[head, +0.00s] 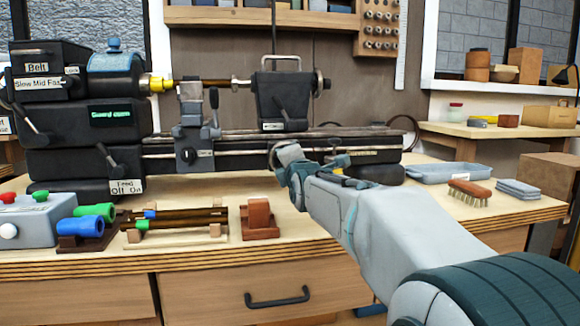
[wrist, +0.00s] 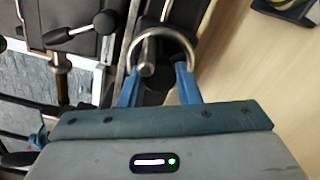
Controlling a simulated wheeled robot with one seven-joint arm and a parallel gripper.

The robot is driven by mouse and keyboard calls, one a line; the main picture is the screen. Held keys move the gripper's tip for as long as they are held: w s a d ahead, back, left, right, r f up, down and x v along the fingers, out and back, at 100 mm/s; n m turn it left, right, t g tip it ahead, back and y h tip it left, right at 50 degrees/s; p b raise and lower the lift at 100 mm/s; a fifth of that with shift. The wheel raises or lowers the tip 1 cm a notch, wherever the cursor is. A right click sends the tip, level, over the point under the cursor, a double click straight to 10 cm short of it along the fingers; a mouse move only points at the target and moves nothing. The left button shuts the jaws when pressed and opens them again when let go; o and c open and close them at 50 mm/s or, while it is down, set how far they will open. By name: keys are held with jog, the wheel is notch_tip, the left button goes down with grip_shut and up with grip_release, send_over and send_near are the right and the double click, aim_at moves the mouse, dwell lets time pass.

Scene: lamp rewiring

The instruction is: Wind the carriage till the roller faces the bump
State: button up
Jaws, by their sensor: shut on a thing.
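A carriage (head: 193,125) with an upright post stands on the black lathe's bed, left of centre in the head view. I take the grey piece at its top (head: 190,90) for the roller holder; the roller is too small to make out. Above it a brown rod (head: 205,82) runs right from a yellow chuck (head: 157,83); I cannot pick out the bump. My gripper (head: 287,160) is at the bed's front, right of the carriage. In the wrist view its blue fingers (wrist: 158,74) are shut on the handle of a metal ring-shaped handwheel (wrist: 181,40).
A black tailstock (head: 283,97) stands on the bed above my gripper. In front lie a rack of rods (head: 180,222), a red-brown block (head: 259,215) and green and blue tubes (head: 93,212). A brush (head: 468,193) and tray (head: 440,173) lie right of my arm.

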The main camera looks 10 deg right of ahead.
dwell(0.5)
jog(key=o, duration=1)
jog(key=s+p, duration=0.2)
jog(key=s, duration=1.1)
jog(key=shift+s, duration=0.4)
